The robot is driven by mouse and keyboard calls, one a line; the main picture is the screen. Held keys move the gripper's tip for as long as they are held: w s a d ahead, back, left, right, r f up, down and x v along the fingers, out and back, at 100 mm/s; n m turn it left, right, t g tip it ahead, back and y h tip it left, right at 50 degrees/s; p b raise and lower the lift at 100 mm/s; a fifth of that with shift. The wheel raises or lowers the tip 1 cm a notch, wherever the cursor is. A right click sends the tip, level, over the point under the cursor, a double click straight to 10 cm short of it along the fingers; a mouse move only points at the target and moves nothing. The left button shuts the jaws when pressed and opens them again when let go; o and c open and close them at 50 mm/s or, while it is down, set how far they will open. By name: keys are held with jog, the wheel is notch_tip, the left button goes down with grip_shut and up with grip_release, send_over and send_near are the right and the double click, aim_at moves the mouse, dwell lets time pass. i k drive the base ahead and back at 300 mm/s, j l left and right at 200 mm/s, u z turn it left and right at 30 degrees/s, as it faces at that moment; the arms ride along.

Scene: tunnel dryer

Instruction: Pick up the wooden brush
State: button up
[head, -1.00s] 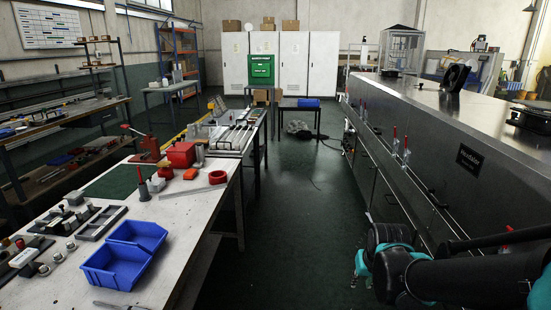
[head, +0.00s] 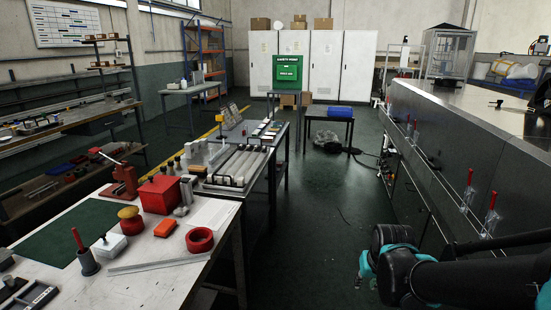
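I cannot make out a wooden brush in the head view; small items on the benches are too small to tell apart. My arm reaches in from the right edge, low in the picture, as black links with teal parts. Its end, with my gripper (head: 363,272), hangs over the dark green floor between the left workbench and the steel dryer. The fingers are mostly hidden and too small to show whether they are open or shut. Nothing is seen held there.
The left workbench (head: 215,214) carries a red box (head: 159,194), a red tape roll (head: 200,239), an orange block (head: 165,228) and a metal ruler (head: 158,264). The steel dryer (head: 450,140) lines the right.

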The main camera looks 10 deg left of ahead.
aim_at(195, 170)
jog(key=i+l+u, duration=0.1)
jog(key=i+u, duration=0.3)
jog(key=i+l+u, duration=0.65)
jog(key=u, duration=0.15)
jog(key=i+l+u, duration=0.5)
jog(key=l, duration=0.2)
jog(key=i+l+u, duration=0.1)
jog(key=l, duration=0.25)
jog(key=z, duration=3.1)
jog(key=j+u, duration=0.1)
jog(key=u, duration=2.9)
jog(key=i+l+u, duration=0.2)
